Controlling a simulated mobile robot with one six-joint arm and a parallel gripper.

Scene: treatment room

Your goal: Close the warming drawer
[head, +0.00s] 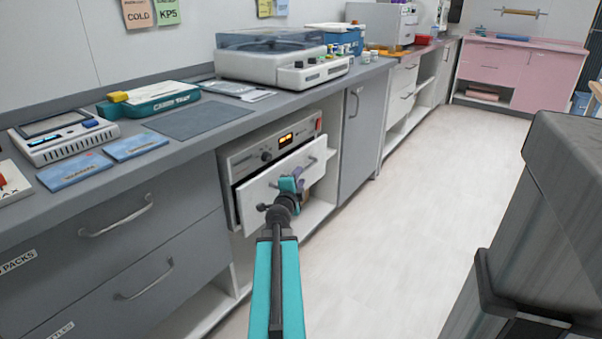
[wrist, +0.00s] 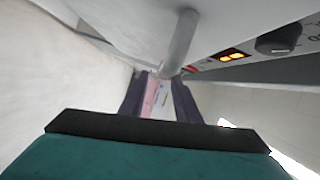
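The warming drawer has a white front (head: 252,201) below its control panel (head: 270,147) under the counter. The front stands out from the panel, so the drawer is partly open, with a dark gap along its top. Its bar handle (wrist: 181,40) shows large in the wrist view; in the head view my arm hides part of it. My gripper (head: 301,178) is in front of the drawer front, close to the handle. In the wrist view its dark fingers (wrist: 160,82) are apart, with the handle's far end near the tips. I cannot tell whether they touch it.
A grey cabinet door (head: 355,135) is right of the drawer, and grey drawers (head: 110,240) are left. The counter (head: 190,150) above holds a white machine (head: 275,65) and a teal case (head: 150,100). A grey bin-like block (head: 560,200) stands at right. The floor between is clear.

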